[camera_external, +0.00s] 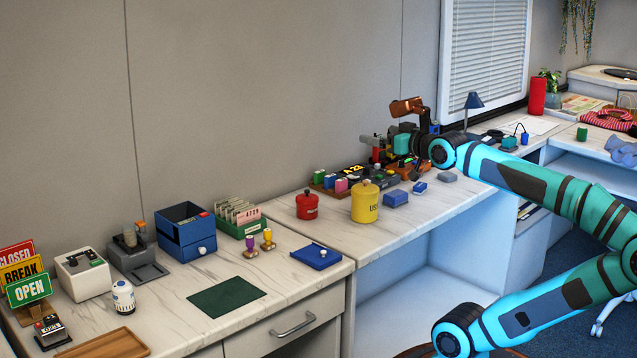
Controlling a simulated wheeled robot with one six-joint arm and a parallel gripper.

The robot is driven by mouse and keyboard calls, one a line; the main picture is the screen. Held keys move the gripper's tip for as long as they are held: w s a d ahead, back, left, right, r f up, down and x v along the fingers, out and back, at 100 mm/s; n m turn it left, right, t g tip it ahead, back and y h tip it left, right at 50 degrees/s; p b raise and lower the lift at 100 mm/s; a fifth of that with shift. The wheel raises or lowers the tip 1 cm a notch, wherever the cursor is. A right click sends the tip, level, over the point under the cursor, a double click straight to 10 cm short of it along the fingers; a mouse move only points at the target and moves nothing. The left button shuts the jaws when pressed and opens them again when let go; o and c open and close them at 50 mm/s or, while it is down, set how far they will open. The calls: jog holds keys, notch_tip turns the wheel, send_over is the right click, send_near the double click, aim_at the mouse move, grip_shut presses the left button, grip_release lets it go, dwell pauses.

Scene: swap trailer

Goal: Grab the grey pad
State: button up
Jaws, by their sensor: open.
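The grey pad (447,177) is a small, low grey block lying flat on the far part of the white marble-patterned counter (345,232). It lies just right of two blue blocks, a larger one (396,198) and a smaller one (419,187). My arm reaches in from the right, and its wrist is above and behind the pad in the picture. My gripper (378,145) is open, at the left end of the arm and up and left of the pad, apart from it. Its fingers are small and hard to tell from the dark things behind.
A yellow canister (365,203) and a red canister (307,205) stand left of the blue blocks. A dark tray of small coloured blocks (341,181) lies behind them. A blue lamp (473,104) stands farther back. The counter right of the pad is bare.

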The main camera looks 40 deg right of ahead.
jog(key=shift+c, duration=0.2)
dwell(0.3)
jog(key=c, duration=0.4)
